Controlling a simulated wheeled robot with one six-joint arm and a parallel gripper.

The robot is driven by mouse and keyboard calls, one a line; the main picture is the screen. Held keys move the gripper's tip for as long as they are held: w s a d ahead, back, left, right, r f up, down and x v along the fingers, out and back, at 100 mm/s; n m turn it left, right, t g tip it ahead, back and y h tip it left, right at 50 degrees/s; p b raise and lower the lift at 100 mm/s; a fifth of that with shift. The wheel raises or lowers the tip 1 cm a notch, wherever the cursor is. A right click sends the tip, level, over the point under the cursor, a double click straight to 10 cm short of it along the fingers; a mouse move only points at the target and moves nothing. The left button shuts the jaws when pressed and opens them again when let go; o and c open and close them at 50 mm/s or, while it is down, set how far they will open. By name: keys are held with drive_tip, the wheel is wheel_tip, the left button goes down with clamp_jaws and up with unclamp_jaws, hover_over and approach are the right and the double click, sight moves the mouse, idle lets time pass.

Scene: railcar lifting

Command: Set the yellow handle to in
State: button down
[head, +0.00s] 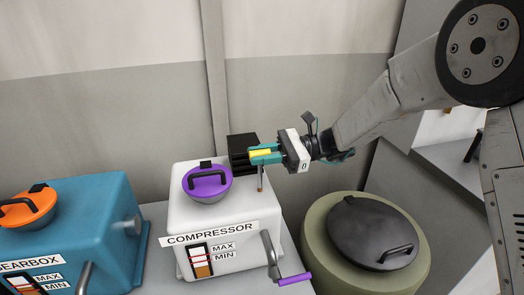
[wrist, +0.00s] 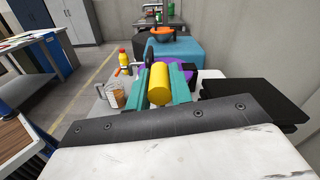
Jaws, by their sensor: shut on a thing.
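The yellow handle (head: 261,154) is at the upper right side of the white compressor box (head: 209,210), in front of a black block (head: 241,150). My gripper (head: 264,155) comes from the right, and its teal fingers are shut on the yellow handle. In the wrist view the yellow cylinder (wrist: 158,84) lies between the two teal fingers (wrist: 159,88). A thin brown rod hangs below the fingers in the head view. No "in" marking is readable in either view.
The compressor has a purple lid (head: 207,184) and a purple-gripped crank (head: 293,279). A blue gearbox (head: 75,230) stands left. A green drum with a black lid (head: 372,233) stands right. A wall is close behind.

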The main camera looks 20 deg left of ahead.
sight(262, 190)
wheel_tip(262, 190, down, 8)
drive_tip(key=shift+f, duration=0.15)
drive_tip(key=c, duration=1.3)
unclamp_jaws()
drive_tip(key=shift+f, duration=0.1)
drive_tip(key=shift+o, duration=0.2)
drive_tip(key=v, duration=0.8)
